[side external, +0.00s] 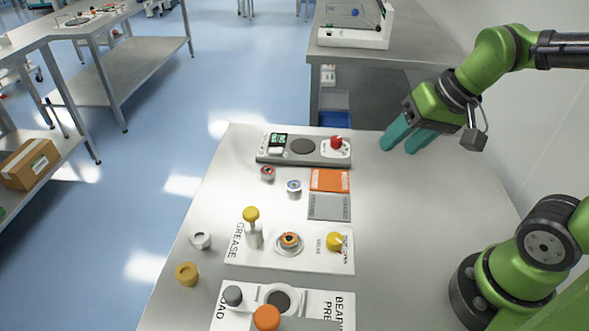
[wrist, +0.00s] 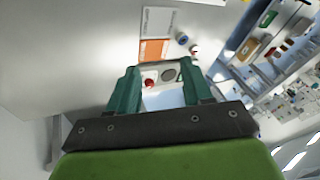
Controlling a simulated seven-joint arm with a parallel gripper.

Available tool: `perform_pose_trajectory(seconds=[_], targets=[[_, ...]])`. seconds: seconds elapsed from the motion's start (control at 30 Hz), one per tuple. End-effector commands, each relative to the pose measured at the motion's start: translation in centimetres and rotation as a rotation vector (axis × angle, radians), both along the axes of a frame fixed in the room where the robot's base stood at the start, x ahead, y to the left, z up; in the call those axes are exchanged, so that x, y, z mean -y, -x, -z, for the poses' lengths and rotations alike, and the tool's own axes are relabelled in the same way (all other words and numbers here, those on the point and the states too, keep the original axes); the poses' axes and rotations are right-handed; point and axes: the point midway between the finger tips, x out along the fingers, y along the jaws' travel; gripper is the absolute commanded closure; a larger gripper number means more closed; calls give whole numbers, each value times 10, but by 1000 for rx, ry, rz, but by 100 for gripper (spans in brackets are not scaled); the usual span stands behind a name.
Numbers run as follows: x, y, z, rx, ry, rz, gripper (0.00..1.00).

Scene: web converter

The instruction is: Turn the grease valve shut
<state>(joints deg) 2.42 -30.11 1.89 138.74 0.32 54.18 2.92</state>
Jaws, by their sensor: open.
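The grease station is a white plate (side external: 310,260) lettered GREASE in the lower middle of the side external view. A yellow valve knob (side external: 335,241) sits at its right end, beside small lettering; its exact turn position is too small to tell. A yellow-topped post (side external: 251,214) stands at the left end, and a round seat with an orange and dark ring (side external: 289,240) is in the middle. My gripper (side external: 403,149) is open and empty, above the table's far right edge, well away from the valve. The wrist view also shows my gripper (wrist: 159,66); the valve is not visible there.
A control panel (side external: 303,149) with a red button (side external: 337,142) is at the table's far end. An orange mat (side external: 330,180) and a grey mat (side external: 330,207) lie before it. A press station (side external: 240,315) is at the front.

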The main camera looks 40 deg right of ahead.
Motion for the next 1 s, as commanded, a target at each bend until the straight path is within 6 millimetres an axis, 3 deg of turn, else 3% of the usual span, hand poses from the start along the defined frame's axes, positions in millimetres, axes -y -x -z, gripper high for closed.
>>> perform_pose_trajectory(seconds=[0.2,0.4,0.53,0.67,0.77,1.0], targets=[[-20,-31,35,-396,-200,343,40],[-41,-44,42,-669,-335,681,40],[-47,-42,35,-722,-371,797,40],[-50,-39,40,-739,-377,831,40],[-54,-38,51,-739,-374,830,40],[-73,-34,98,-742,-372,828,40]])
